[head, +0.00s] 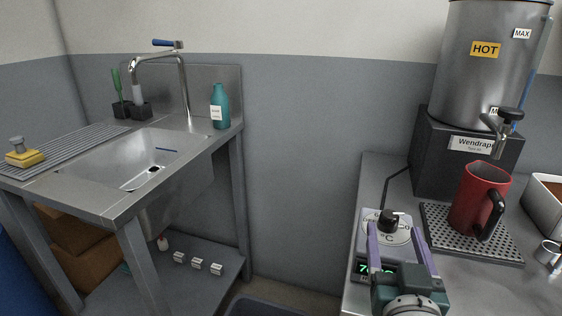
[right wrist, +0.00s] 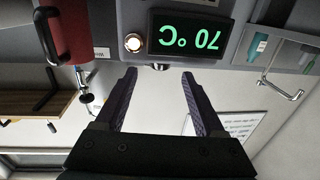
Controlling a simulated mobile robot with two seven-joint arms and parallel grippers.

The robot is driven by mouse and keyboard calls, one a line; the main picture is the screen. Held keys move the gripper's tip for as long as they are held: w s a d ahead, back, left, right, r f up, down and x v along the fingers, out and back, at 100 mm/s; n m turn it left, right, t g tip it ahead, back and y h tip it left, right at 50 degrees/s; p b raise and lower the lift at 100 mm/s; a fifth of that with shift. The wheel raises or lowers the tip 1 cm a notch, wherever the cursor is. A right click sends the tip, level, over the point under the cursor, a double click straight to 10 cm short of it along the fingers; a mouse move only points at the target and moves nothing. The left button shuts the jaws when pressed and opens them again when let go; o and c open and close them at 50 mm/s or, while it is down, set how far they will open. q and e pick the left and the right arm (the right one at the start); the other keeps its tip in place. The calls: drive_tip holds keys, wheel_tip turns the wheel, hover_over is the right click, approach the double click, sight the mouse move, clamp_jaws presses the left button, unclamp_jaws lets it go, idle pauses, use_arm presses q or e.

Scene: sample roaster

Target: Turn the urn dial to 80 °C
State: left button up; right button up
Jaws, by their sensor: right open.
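The urn dial (head: 389,220), a black knob on a pale round plate marked °C, is on the control box beside the urn (head: 488,65). The green display (head: 364,267) below it is partly hidden by my gripper in the head view. In the right wrist view the display (right wrist: 191,35) appears upside down and reads 70 °C. My right gripper (head: 393,235) is open, its purple fingers to either side of the knob in the head view. In the right wrist view the gripper (right wrist: 159,75) holds nothing; I cannot tell whether it touches the knob. My left gripper is not in view.
A red mug (head: 477,200) stands on the drip tray (head: 437,222) under the urn's tap (head: 503,133). A white container (head: 546,196) is at the right edge. A lit round button (right wrist: 133,42) is beside the display. The sink (head: 125,155) stands at the left.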

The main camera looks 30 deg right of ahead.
drive_tip(key=shift+v, duration=2.05)
